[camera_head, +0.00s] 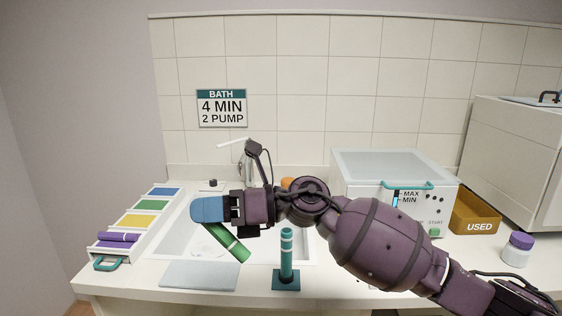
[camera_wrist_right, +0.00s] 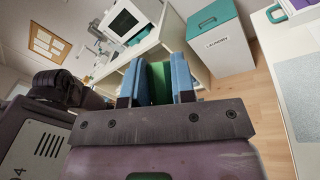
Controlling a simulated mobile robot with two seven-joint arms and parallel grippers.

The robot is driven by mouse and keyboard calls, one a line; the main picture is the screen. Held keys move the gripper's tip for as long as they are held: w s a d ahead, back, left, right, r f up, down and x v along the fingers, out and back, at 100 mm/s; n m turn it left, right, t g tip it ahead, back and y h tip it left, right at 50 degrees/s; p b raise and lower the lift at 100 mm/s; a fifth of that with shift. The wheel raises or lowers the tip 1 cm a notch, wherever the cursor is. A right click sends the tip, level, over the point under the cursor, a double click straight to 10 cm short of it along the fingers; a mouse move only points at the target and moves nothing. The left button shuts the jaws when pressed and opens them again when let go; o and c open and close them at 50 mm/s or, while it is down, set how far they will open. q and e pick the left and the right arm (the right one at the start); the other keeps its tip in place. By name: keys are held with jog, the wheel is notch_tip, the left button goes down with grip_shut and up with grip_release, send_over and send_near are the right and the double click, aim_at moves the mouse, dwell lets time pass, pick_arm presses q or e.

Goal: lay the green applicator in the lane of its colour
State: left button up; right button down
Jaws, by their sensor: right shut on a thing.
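My right gripper (camera_head: 208,209), with blue fingers, is shut on the green applicator (camera_head: 229,243) and holds it tilted above the sink. The green applicator also shows between the two fingers in the right wrist view (camera_wrist_right: 159,82). Part of it is hidden behind the fingers in the head view. The white lane tray (camera_head: 133,226) stands left of the sink, with blue, green, yellow and purple lanes. The green lane (camera_head: 152,206) looks empty. A purple applicator (camera_head: 118,237) lies at the near end, in or on the purple lane. My left gripper is not in view.
A teal post on a square base (camera_head: 286,281) stands at the counter's front. A grey mat (camera_head: 200,276) lies before the sink (camera_head: 296,250). The bath box (camera_head: 392,170), USED bin (camera_head: 476,212) and purple-lidded jar (camera_head: 517,249) are to the right.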

jog(key=w+d+r+m+t+h, duration=0.1)
jog(key=w+d+r+m+t, duration=0.25)
jog(key=m+t, duration=0.45)
jog(key=w+d+f+m+t+h, duration=0.1)
jog(key=d+f+m+t+h, duration=0.4)
jog(key=d, duration=0.3)
jog(key=w+d+f+m+t+h, duration=0.1)
jog(key=d+f+m+t+h, duration=0.25)
jog(key=d+t+h, duration=0.45)
jog(key=s+d+f+m+h, duration=0.1)
jog(key=s+d+f+h, duration=0.1)
jog(key=s+d+f, duration=0.3)
jog(key=s+d+f+m+h, duration=0.1)
jog(key=s+d+f, duration=0.5)
jog(key=f, duration=0.6)
jog(key=shift+s+d+f+m+h, duration=0.15)
jog(key=shift+d+f+m+h, duration=0.25)
jog(key=shift+d+m, duration=0.5)
jog(key=shift+d+r, duration=0.1)
jog(key=shift+d, duration=0.05)
